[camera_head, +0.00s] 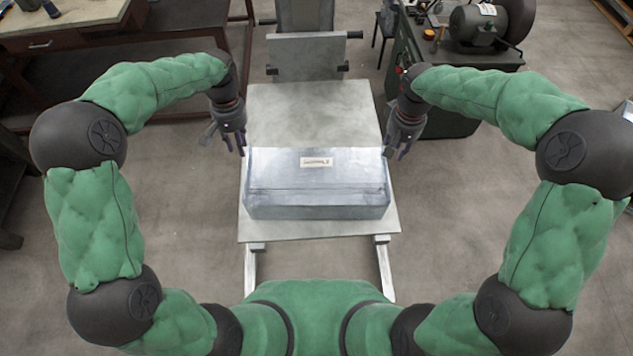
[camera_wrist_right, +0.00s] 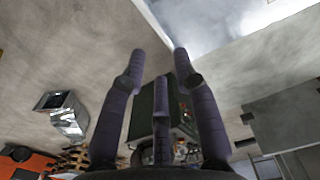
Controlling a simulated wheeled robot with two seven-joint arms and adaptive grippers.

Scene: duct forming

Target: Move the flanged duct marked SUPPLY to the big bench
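A grey sheet-metal duct (camera_head: 317,190) lies across the near half of a pale metal table (camera_head: 315,112). A small white label (camera_head: 317,162) sits on its top; its writing is too small to read. My left gripper (camera_head: 228,146) is at the duct's left end, near its far corner, with its fingers spread. My right gripper (camera_head: 396,153) is at the duct's right end, near its far corner. In the right wrist view, the right gripper's fingers (camera_wrist_right: 155,85) stand apart with nothing between them. I cannot tell whether either gripper touches the duct.
A wood-topped bench (camera_head: 65,22) stands at the back left. A dark green machine stand (camera_head: 445,75) with a motor and grinder (camera_head: 480,22) stands at the back right. Another metal duct piece (camera_wrist_right: 68,115) shows in the right wrist view. Floor is clear on both sides of the table.

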